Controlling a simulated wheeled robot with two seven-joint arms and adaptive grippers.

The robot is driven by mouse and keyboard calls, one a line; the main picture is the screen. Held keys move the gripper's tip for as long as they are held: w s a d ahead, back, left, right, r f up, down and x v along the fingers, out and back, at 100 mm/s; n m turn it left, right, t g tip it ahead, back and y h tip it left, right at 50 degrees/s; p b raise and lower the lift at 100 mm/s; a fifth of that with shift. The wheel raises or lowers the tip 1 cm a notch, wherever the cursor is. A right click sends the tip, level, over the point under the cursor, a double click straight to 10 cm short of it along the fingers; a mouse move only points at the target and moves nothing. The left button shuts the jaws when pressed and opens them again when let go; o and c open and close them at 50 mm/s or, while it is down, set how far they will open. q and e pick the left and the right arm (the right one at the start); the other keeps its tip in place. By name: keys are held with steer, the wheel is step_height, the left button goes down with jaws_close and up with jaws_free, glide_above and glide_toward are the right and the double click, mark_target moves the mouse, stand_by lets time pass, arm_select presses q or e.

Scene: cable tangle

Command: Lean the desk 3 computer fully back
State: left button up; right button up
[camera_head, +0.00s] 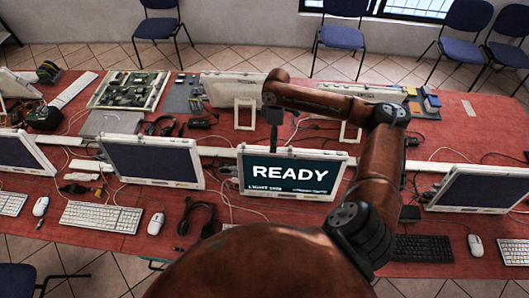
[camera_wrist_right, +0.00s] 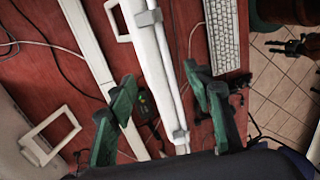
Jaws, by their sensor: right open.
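The computer with the lit "READY" screen (camera_head: 290,172) stands near the middle of the red table, its screen facing my side. Its screen looks nearly upright. My right arm reaches over it from the front, and my right gripper (camera_head: 274,140) hangs at its top edge. In the right wrist view the green fingers of the right gripper (camera_wrist_right: 160,88) are spread apart. The white top edge of a computer (camera_wrist_right: 160,65) runs between them, and I see no clear contact.
Dark-screened computers stand on the left (camera_head: 152,162) and right (camera_head: 478,188). Keyboards (camera_head: 100,217) and mice lie along the front edge. Cables (camera_head: 200,213) and a circuit-board tray (camera_head: 130,90) lie on the table. Blue chairs (camera_head: 341,38) stand behind it.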

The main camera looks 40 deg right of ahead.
steer(key=p+x, duration=0.1)
steer(key=x, duration=0.6)
steer(key=shift+w+d, duration=0.1)
steer(key=shift+w, duration=0.05)
steer(key=shift+c, duration=0.2)
jaws_close()
